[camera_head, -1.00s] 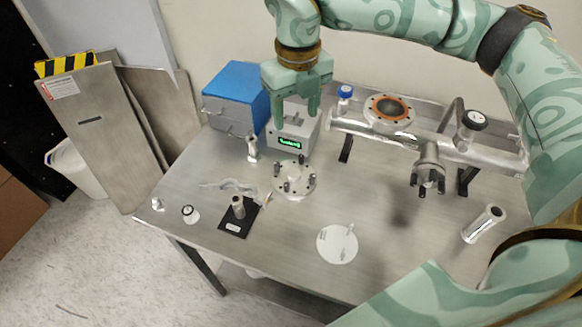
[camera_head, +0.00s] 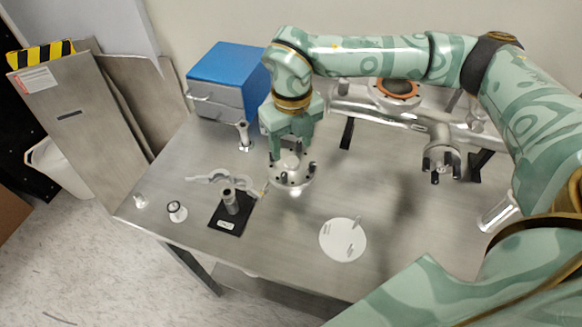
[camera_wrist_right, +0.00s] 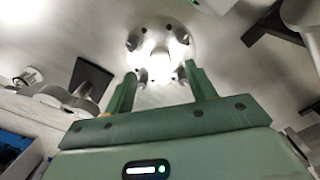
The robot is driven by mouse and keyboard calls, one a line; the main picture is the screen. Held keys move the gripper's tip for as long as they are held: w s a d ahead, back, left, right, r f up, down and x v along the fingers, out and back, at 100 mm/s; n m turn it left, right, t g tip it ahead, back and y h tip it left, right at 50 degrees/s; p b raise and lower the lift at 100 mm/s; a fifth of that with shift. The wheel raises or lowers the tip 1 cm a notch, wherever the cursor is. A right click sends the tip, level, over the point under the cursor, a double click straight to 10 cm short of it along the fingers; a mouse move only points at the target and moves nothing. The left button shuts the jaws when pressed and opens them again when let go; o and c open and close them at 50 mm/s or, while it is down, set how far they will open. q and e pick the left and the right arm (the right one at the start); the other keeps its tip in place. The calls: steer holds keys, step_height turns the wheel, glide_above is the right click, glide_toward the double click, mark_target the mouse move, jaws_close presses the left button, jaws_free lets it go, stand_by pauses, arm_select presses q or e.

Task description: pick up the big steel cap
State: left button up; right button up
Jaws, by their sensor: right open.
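The big steel cap (camera_head: 292,181) is a round metal disc with several upright pegs and a raised centre, lying on the steel table. My right gripper (camera_head: 289,153) points down over it, with its green fingers apart. In the right wrist view, the cap (camera_wrist_right: 162,38) lies just beyond the open fingers (camera_wrist_right: 160,72), and its central part shows between them. The gripper partly hides the cap's back side in the head view. I cannot tell whether the fingers touch it. My left gripper is not in view.
A white disc (camera_head: 343,241) and a black plate (camera_head: 230,219) with a metal cylinder lie in front of the cap. Pipework (camera_head: 400,118) stands on the right. A blue-topped box (camera_head: 230,70) stands at back left. Bare tabletop lies between the disc and pipework.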

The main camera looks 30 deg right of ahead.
mark_target(291, 161)
step_height(291, 161, down, 5)
steer(key=shift+r+b, duration=0.15)
steer(key=shift+b, duration=0.65)
steer(key=shift+s+r, duration=0.1)
steer(key=c, duration=1.2)
steer(key=shift+o, duration=0.2)
steer(key=shift+r, duration=0.1)
steer(key=shift+o, duration=0.2)
